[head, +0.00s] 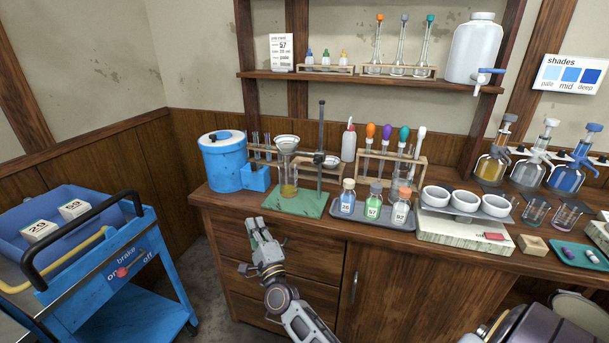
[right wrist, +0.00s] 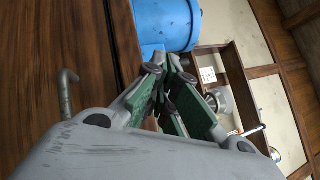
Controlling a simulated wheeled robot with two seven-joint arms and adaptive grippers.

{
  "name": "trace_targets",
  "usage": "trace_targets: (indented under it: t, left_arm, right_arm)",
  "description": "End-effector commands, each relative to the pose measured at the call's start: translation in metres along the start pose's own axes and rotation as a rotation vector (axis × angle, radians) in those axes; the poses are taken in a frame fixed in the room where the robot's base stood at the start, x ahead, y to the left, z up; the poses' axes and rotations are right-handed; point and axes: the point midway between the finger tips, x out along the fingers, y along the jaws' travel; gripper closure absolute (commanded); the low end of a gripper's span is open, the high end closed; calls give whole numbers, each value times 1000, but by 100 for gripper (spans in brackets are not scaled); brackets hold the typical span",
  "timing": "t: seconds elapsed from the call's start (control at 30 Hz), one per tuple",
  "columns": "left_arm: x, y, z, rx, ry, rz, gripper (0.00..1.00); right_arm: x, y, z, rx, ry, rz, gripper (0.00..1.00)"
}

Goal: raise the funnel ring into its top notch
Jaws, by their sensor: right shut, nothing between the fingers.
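The reflux rig stands on a green base (head: 300,203) on the counter. It has a dark upright rod (head: 321,135) with a ring-like fitting (head: 326,160) partway up. A pale funnel (head: 287,142) sits above a glass cylinder (head: 288,178) with amber liquid at the bottom. The notches are too small to make out. My right gripper (head: 257,229) is shut and empty, in front of the counter edge, below and left of the rig and apart from it. In the right wrist view its green-padded fingers (right wrist: 178,98) show, with a round metallic piece (right wrist: 219,100) beyond. My left gripper is not in view.
A blue drum (head: 222,163) stands left of the rig. A grey tray (head: 375,218) with several small bottles is close on its right, before a wooden rack (head: 392,158) of droppers. A blue cart (head: 125,265) stands at left.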

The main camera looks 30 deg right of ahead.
Motion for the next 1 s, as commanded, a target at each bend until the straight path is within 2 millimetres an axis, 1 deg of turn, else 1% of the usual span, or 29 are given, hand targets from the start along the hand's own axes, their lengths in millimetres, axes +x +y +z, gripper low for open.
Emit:
trace_targets:
  t: [0.03, 0.1, 0.2, 0.33, 0.5, 0.6, 0.73, 0.83, 1.0]
  left_arm:
    - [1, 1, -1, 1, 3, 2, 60]
    - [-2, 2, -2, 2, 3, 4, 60]
    - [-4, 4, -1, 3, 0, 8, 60]
    - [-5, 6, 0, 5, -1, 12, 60]
    - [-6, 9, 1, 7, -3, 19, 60]
    - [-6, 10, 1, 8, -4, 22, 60]
    - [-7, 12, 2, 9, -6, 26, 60]
    - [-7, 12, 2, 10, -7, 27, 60]
    - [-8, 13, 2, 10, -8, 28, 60]
  right_arm:
    - [4, -13, -3, 59, 18, -48, 100]
    - [9, -33, -9, 152, 50, -114, 100]
    - [14, -55, -20, 276, 100, -200, 100]
    - [17, -79, -36, 431, 163, -308, 100]
    - [15, -104, -60, 644, 248, -456, 100]
    - [12, -114, -74, 759, 292, -536, 100]
    - [8, -122, -87, 867, 333, -613, 100]
    - [6, -125, -92, 912, 351, -644, 100]
    - [5, -126, -94, 930, 359, -656, 100]
